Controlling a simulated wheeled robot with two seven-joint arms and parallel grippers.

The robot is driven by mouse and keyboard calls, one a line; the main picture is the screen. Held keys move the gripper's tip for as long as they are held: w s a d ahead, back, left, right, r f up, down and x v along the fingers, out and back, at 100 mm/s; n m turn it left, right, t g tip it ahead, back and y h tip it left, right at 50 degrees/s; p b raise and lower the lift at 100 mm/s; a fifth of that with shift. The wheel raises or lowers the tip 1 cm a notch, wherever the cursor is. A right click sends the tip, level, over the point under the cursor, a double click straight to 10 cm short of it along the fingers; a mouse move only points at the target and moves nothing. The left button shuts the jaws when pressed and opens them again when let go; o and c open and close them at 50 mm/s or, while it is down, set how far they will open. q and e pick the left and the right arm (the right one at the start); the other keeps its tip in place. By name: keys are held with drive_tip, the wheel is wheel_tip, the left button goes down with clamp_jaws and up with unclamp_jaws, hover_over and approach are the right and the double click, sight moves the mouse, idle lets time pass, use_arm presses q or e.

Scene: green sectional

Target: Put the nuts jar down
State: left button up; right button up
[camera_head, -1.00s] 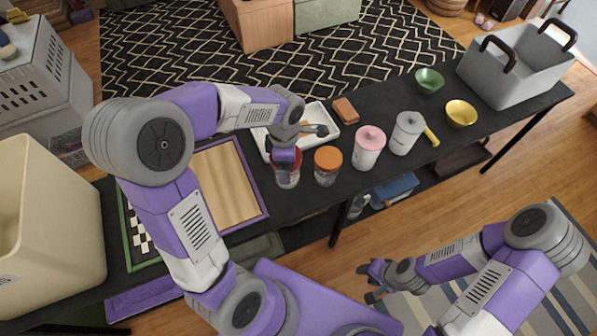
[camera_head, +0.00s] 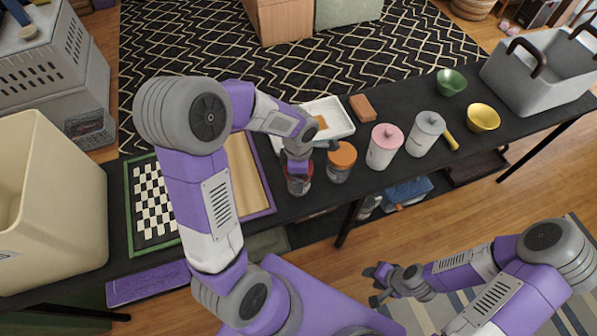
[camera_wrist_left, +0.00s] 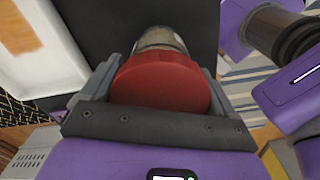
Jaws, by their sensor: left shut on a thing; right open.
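The nuts jar (camera_head: 298,186) is a clear jar with a red lid. In the head view it is at the front edge of the black table (camera_head: 299,207), left of a jar with an orange lid (camera_head: 340,162). My left gripper (camera_head: 298,167) is shut on it from above. In the left wrist view the red lid (camera_wrist_left: 160,85) sits between the two fingers, with the glass body partly hidden behind it. I cannot tell whether the jar's base touches the table. My right gripper (camera_head: 379,286) is open and empty, low in front of the table.
A white tray (camera_head: 340,130) lies behind the jars. Pink-lidded (camera_head: 384,147) and grey-lidded (camera_head: 425,134) canisters, a green bowl (camera_head: 451,82), a yellow bowl (camera_head: 483,117) and a grey basket (camera_head: 535,85) stand to the right. A wooden board (camera_head: 243,175) and a chessboard (camera_head: 153,205) lie left.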

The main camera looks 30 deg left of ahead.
use_arm(q)
drive_tip(key=o, duration=0.8)
drive_tip(key=shift+f, duration=0.1)
drive_tip(key=shift+o, duration=0.2)
drive_tip(key=shift+r, duration=0.3)
wheel_tip(320, 180, up, 12)
drive_tip(key=p, duration=0.3)
drive_tip(key=shift+f+p, duration=0.1)
drive_tip(key=shift+p, duration=0.2)
